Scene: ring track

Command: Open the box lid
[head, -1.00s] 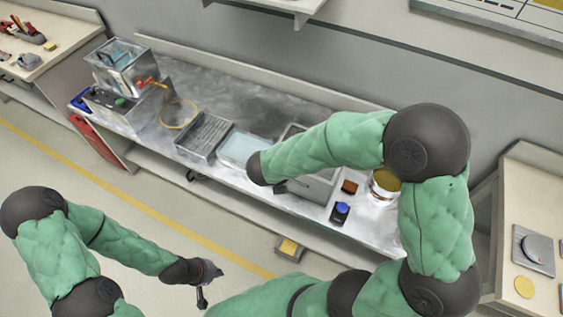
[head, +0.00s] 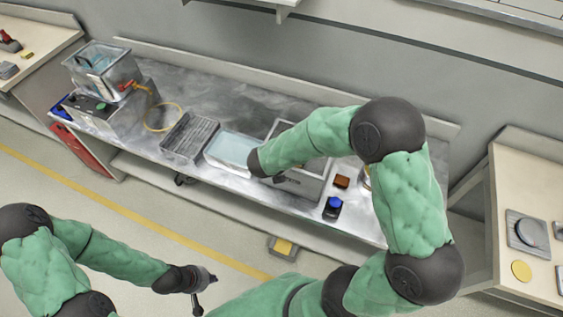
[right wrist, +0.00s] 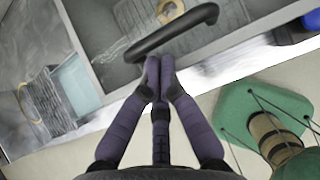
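The grey metal box (head: 305,183) stands on the bench, partly hidden behind my right forearm. In the right wrist view a black curved handle (right wrist: 172,32) crosses above a grey, framed surface of the box (right wrist: 112,72). I cannot tell how far the lid is raised. My right gripper (right wrist: 158,66) has its fingertips together just below the left part of the handle; I see nothing clearly between them. In the head view the right gripper is hidden behind its wrist. My left gripper (head: 203,290) hangs over the floor, away from the bench, its fingers too small to read.
On the bench (head: 250,108), left of the box, are a pale blue tray (head: 232,151), a ribbed grey tray (head: 188,138), a yellow ring (head: 163,117) and a clear tank (head: 103,68). A brown block (head: 341,181) and a blue-topped button (head: 333,207) stand right of the box.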

